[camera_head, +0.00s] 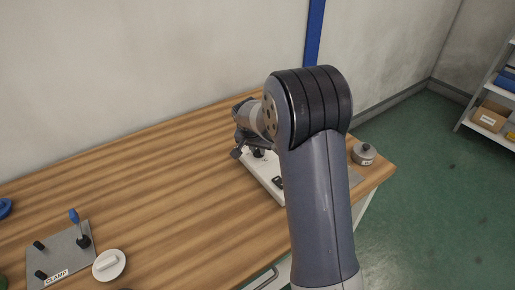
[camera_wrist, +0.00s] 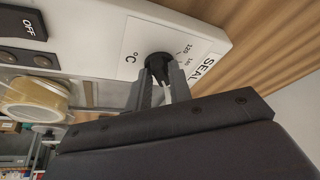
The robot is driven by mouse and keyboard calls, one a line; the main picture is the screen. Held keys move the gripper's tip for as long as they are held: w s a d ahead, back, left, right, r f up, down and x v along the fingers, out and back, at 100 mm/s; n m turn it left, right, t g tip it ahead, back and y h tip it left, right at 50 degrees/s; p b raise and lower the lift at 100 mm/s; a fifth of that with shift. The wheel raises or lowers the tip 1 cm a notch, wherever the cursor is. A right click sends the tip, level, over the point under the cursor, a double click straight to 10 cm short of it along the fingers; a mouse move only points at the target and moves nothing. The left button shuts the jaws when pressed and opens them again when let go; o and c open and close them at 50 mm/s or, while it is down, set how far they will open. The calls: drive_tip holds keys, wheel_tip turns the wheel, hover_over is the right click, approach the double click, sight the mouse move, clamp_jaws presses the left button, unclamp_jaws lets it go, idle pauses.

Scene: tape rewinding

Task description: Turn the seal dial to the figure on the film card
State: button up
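The seal dial (camera_wrist: 157,66) is a black knob on a white panel (camera_wrist: 104,38), beside the word SEAL and a °C mark. Figures 120 and 140 show at its right; the rest of the scale is hidden. My gripper (camera_wrist: 162,82) has its two grey fingers on either side of the knob, which fills the gap between them. I cannot make out a film card in either view.
A black OFF switch (camera_wrist: 22,22) and a tape roll (camera_wrist: 36,98) are left of the dial. On the wooden table (camera_head: 170,190) stand a clamp plate (camera_head: 60,254), a white round lid (camera_head: 109,265) and a grey lidded pot (camera_head: 363,153). The table's middle is clear.

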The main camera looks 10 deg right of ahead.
clamp_jaws()
drive_tip(key=shift+n, duration=0.3)
drive_tip(key=n, duration=0.1)
drive_tip(key=n+y, duration=0.1)
drive_tip(key=n, duration=0.1)
drive_tip(key=n+y, duration=0.1)
drive_tip(key=n, duration=0.1)
drive_tip(key=shift+s+d+t+p, duration=0.1)
drive_tip(key=shift+d+t+p, duration=0.2)
drive_tip(key=shift+d+t, duration=0.1)
drive_tip(key=n+y+b, duration=0.1)
drive_tip(key=n, duration=0.1)
drive_tip(key=n+b, duration=0.1)
drive_tip(key=n, duration=0.1)
drive_tip(key=shift+d+f+y, duration=0.15)
drive_tip(key=shift+d+y, duration=0.05)
drive_tip(key=shift+y, duration=0.2)
drive_tip(key=shift+d+n+g+y+b, duration=0.1)
drive_tip(key=shift+n+g+y+b, duration=0.2)
drive_tip(key=shift+n+b, duration=0.5)
drive_tip(key=shift+d+n+g+y+b, duration=0.1)
drive_tip(key=shift+n+g+y+b, duration=0.25)
drive_tip(key=shift+n, duration=0.85)
drive_tip(key=shift+o, duration=1.8)
unclamp_jaws()
